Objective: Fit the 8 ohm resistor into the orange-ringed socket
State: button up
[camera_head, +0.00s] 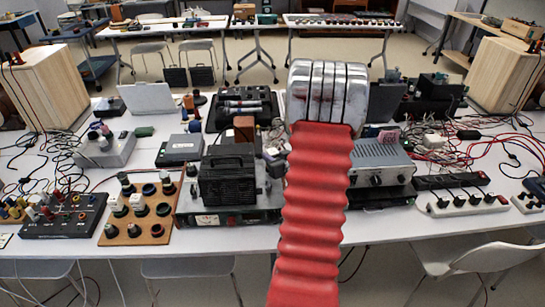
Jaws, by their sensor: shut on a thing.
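My gripper (328,92) is a silver ridged hand at the end of my red corrugated arm, raised in the middle of the view. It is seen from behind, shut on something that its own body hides. I cannot make out the 8 ohm resistor. A brown board (160,238) with several dark round sockets or knobs and white pieces lies at the front left of the table, left of my gripper. I cannot pick out an orange-ringed socket on it or elsewhere.
A black box with a handle (227,180) stands left of my arm; a silver amplifier (385,160) stands to its right. Power strips (467,203) and tangled cables cover the right. A dark panel with coloured posts (62,218) lies far left. Wooden cabinets (503,75) stand at both sides.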

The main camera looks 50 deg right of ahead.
jog(key=shift+f, duration=0.3)
jog(key=o, duration=1.1)
jog(key=shift+s+r, duration=0.15)
jog(key=shift+r, duration=0.25)
jog(key=v, duration=1.1)
jog(key=shift+s+a, duration=0.25)
jog(key=shift+s, duration=0.05)
